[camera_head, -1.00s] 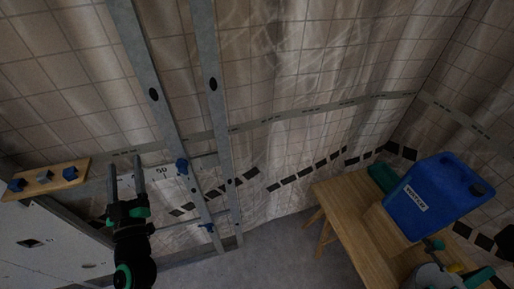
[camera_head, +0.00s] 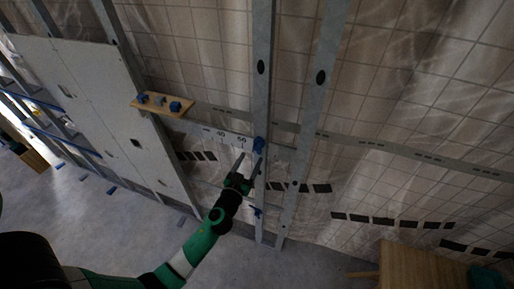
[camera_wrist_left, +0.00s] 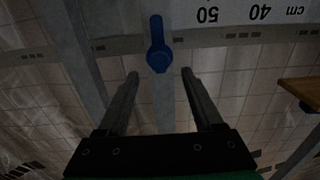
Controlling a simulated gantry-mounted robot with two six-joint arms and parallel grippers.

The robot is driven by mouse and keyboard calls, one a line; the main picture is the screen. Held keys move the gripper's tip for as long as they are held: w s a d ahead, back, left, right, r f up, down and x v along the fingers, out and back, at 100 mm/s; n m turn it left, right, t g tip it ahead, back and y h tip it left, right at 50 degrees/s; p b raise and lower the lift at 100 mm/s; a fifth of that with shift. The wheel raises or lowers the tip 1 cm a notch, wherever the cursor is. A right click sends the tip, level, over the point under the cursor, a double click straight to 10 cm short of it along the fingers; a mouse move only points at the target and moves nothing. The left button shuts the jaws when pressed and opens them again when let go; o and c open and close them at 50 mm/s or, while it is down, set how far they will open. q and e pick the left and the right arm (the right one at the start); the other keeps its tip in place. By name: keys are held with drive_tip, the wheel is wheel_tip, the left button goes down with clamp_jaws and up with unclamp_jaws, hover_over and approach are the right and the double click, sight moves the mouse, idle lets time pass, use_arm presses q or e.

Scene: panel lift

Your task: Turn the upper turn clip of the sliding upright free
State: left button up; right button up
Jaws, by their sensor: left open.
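The sliding upright (camera_head: 261,104) is a grey metal stud that runs from the top of the head view down to the floor. Its upper turn clip (camera_head: 259,144) is blue and sits on the upright at the height of the printed scale. A lower blue turn clip (camera_head: 256,211) shows further down. My left gripper (camera_head: 249,164) is open and empty, just below and left of the upper clip. In the left wrist view the blue clip (camera_wrist_left: 158,46) is ahead of the open fingers (camera_wrist_left: 160,78), roughly midway between them and apart from both. My right gripper is not in view.
A second metal stud (camera_head: 305,120) stands right of the upright. A white scale strip (camera_head: 222,133) runs left of the clip. A wooden table (camera_head: 415,265) stands at lower right.

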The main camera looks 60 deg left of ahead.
sight(256, 149)
use_arm(q)
drive_tip(key=x, duration=0.6)
drive_tip(key=shift+w+a+b, duration=0.25)
drive_tip(key=shift+w+b, duration=0.05)
clamp_jaws()
